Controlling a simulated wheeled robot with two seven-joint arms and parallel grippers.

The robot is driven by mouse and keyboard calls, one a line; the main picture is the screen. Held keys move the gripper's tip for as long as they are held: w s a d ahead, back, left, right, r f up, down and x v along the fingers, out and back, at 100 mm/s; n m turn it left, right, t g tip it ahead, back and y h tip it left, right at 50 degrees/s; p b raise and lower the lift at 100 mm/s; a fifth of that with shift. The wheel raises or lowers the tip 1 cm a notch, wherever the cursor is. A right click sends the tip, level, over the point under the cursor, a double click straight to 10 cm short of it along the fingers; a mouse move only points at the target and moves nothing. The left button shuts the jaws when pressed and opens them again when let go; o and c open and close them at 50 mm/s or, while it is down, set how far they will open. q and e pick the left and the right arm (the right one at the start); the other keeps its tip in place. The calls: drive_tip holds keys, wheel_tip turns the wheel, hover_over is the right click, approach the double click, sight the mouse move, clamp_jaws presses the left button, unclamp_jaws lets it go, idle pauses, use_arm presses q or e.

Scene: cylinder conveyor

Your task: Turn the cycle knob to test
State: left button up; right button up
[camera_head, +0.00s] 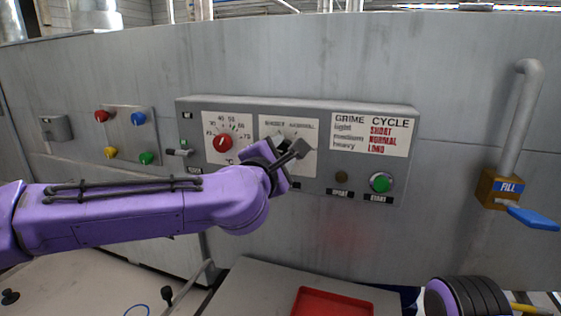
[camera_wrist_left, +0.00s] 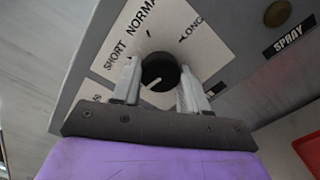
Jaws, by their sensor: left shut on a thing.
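The cycle knob (camera_wrist_left: 160,72) is a round black dial on a white plate (camera_wrist_left: 180,25). In the wrist view its white pointer mark points to the lower left. SHORT, NORMAL and LONG are printed around it; another label at the lower left is mostly hidden by a finger. My left gripper (camera_wrist_left: 158,84) has one finger on each side of the knob and is shut on it. In the head view my left gripper (camera_head: 278,145) is at the plate and hides most of the knob.
A red temperature knob (camera_head: 223,142) is left of the cycle plate. A green start button (camera_head: 381,182) and a dark spray button (camera_head: 341,177) are to the right. A blue-handled fill valve (camera_head: 532,218) is at far right. A red tray (camera_head: 332,301) lies below.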

use_arm(q)
drive_tip(key=shift+f+n+b, duration=0.1)
drive_tip(key=shift+n+b, duration=0.4)
drive_tip(key=shift+n, duration=0.4)
drive_tip(key=o, duration=1.1)
drive_tip(key=shift+c, duration=0.2)
drive_tip(key=b+v, duration=0.2)
drive_tip(key=v, duration=0.8)
drive_tip(key=shift+s+b, duration=0.25)
drive_tip(key=shift+b, duration=0.15)
drive_tip(key=shift+a, duration=0.15)
